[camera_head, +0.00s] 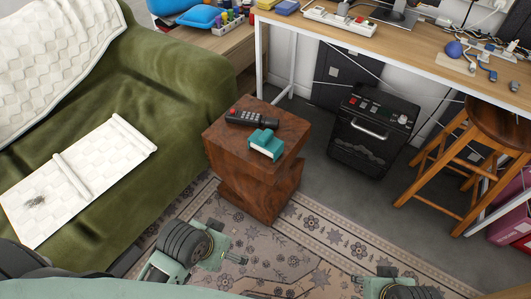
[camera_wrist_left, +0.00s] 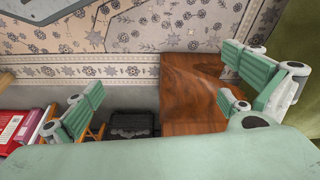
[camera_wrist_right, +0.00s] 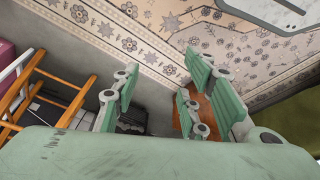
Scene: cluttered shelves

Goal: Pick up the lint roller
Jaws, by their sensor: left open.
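A teal-and-white block-like thing (camera_head: 265,144) lies on top of the brown wooden side table (camera_head: 225,145) in the head view. It may be the lint roller, but its shape is too small to be sure. A black remote-like thing (camera_head: 247,117) with a red button lies behind it on the same top. My left gripper (camera_head: 236,270) is low over the rug in front of the table, open and empty; its spread fingers show in the left wrist view (camera_wrist_left: 165,90). My right gripper (camera_head: 360,286) is at the bottom edge, further right. Its fingers stand apart and empty in the right wrist view (camera_wrist_right: 160,78).
A green sofa (camera_head: 190,85) with a white quilted cloth (camera_head: 100,160) stands left. A desk (camera_head: 420,50) runs along the back right. A black heater-like box (camera_head: 372,130) and a wooden stool (camera_head: 470,150) stand right of the table. The patterned rug (camera_head: 300,250) is clear.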

